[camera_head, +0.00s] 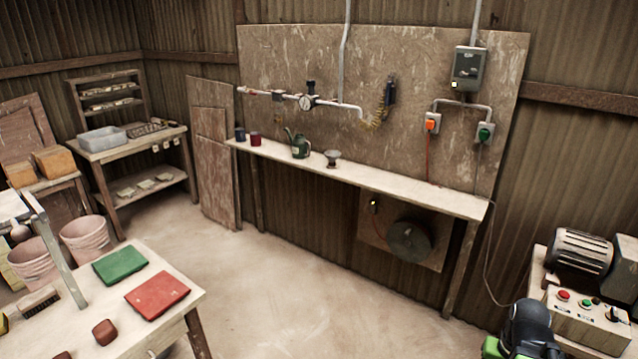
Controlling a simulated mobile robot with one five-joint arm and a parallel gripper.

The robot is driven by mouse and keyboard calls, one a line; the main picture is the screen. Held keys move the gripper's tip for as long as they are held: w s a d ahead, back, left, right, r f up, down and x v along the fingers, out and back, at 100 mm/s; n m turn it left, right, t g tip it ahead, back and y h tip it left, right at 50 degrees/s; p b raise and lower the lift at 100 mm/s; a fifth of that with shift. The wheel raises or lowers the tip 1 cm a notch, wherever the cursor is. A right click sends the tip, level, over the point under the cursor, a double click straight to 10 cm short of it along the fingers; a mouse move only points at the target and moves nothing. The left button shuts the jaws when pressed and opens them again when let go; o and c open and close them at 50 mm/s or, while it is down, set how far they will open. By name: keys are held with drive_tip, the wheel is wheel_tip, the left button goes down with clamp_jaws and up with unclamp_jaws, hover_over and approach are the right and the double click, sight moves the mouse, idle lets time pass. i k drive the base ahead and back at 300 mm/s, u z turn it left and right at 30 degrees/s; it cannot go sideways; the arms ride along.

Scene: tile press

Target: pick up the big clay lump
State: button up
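A reddish-brown clay lump (104,332) lies on the pale table at the lower left, in front of a red mat. Another reddish-brown lump (62,355) is cut off by the bottom edge, so I cannot compare their full sizes. Two larger orange-brown blocks, one on the right (54,162) and one on the left (20,174), sit on a stand at the far left. I cannot tell for sure which is the big clay lump. My gripper is not in view; a black and green part, which seems to be my arm, shows at the bottom right.
The pale table (200,290) holds a green mat (120,265), a red mat (157,296), a brush (38,301) and a metal upright. Pink buckets (85,240) stand behind it. A control box (590,320) and motor are at right. The middle floor is clear.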

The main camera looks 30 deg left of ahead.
sight(105, 332)
drive_tip(key=i, duration=0.7)
drive_tip(key=u, duration=4.6)
drive_tip(key=i, duration=0.1)
drive_tip(key=z, duration=2.75)
drive_tip(key=k, duration=0.15)
drive_tip(key=u, duration=2.1)
drive_tip(key=i, duration=0.65)
drive_tip(key=u, duration=0.05)
